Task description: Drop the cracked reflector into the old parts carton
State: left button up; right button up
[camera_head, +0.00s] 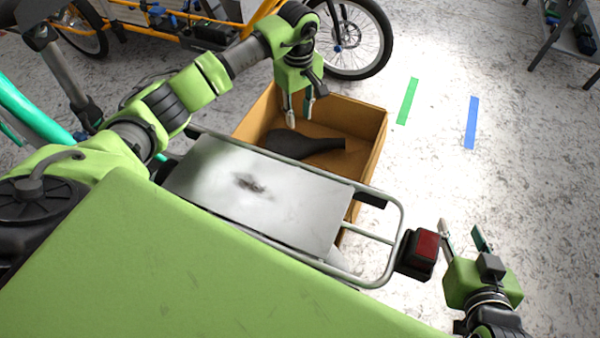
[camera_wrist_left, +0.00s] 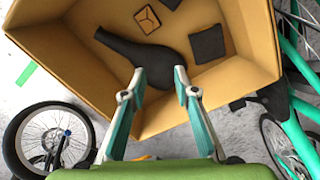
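The old parts carton (camera_head: 372,140) is an open brown cardboard box beyond the rack; its inside fills the top of the left wrist view (camera_wrist_left: 75,50). In it lie a black saddle (camera_wrist_left: 137,48), a dark flat piece (camera_wrist_left: 207,44) and a small amber square (camera_wrist_left: 147,19) with a dark rim and branching lines, which looks like the cracked reflector. My right gripper (camera_head: 461,228) is open and empty beside a red-faced block (camera_head: 423,245) at the rack's end.
A tubular rack (camera_head: 400,215) with a grey metal plate (camera_head: 290,195) stands between me and the carton. A yellow cargo bike's wheel (camera_head: 352,38) is behind the carton. Green tape (camera_head: 407,101) and blue tape (camera_head: 471,122) mark the open floor at right.

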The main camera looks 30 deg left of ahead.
pick_arm(q)
notch_tip(320, 180, up, 8)
dwell(0.6)
